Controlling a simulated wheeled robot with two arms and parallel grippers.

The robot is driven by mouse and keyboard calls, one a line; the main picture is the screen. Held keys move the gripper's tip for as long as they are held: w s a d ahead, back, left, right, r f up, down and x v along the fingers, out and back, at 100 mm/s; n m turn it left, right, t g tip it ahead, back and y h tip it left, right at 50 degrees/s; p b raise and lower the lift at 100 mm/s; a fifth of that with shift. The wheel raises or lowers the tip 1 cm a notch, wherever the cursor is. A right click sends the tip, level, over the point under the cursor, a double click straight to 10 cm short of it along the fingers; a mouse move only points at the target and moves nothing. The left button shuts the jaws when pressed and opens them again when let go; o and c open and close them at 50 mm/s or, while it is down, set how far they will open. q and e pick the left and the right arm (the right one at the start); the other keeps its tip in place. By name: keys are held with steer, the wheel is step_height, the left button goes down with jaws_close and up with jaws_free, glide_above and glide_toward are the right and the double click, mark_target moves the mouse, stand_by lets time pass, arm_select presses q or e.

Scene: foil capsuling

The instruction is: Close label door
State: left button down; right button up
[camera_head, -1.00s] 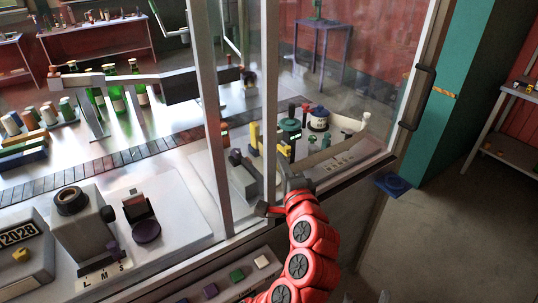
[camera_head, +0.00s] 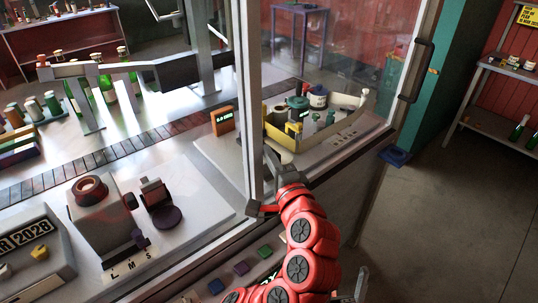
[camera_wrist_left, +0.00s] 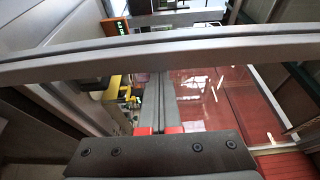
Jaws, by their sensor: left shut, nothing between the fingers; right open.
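A glass door (camera_head: 325,75) in a grey metal frame stands on the front of the machine. Its left upright (camera_head: 255,110) is almost flush with the neighbouring post (camera_head: 240,90), leaving only a thin gap at most. My left gripper (camera_head: 259,208), on the red arm, is shut and empty at the foot of these uprights. Whether it touches them is unclear. In the left wrist view its red fingertips (camera_wrist_left: 158,131) are close to the grey uprights (camera_wrist_left: 158,98). My right gripper (camera_head: 361,284) shows only in part at the bottom edge, open and away from the door.
A black handle (camera_head: 424,70) is on the right of the frame. Coloured buttons (camera_head: 241,267) line the front ledge. Open floor lies to the right.

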arm_select(q)
steer(key=b+v, duration=0.3)
steer(key=v, duration=1.4)
steer(key=shift+s, duration=0.2)
